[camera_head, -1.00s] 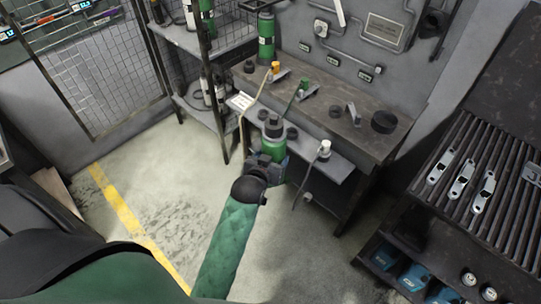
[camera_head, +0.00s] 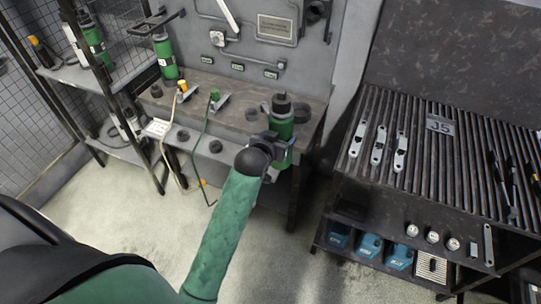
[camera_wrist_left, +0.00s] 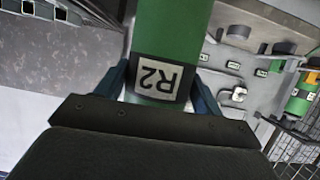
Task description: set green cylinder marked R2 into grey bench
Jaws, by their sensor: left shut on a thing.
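My left gripper (camera_head: 272,146) is shut on the green cylinder marked R2 (camera_head: 281,126), which has a black top and looks nearly upright. They are at the right end of the grey bench (camera_head: 235,119), in front of or over its edge; I cannot tell whether the cylinder touches the bench. In the left wrist view the green cylinder (camera_wrist_left: 172,25) stands between the two fingers (camera_wrist_left: 160,90), its R2 label upside down. The cylinder and gripper hide part of the bench's right end. My right gripper is not in view.
Another green cylinder (camera_head: 166,57) stands at the bench's back left. Low black rings, a yellow-topped fitting (camera_head: 182,87) and a green-topped fitting (camera_head: 214,96) with hanging hoses are on the bench. A wire rack (camera_head: 110,75) stands left; a slatted table (camera_head: 430,150) with metal brackets stands right.

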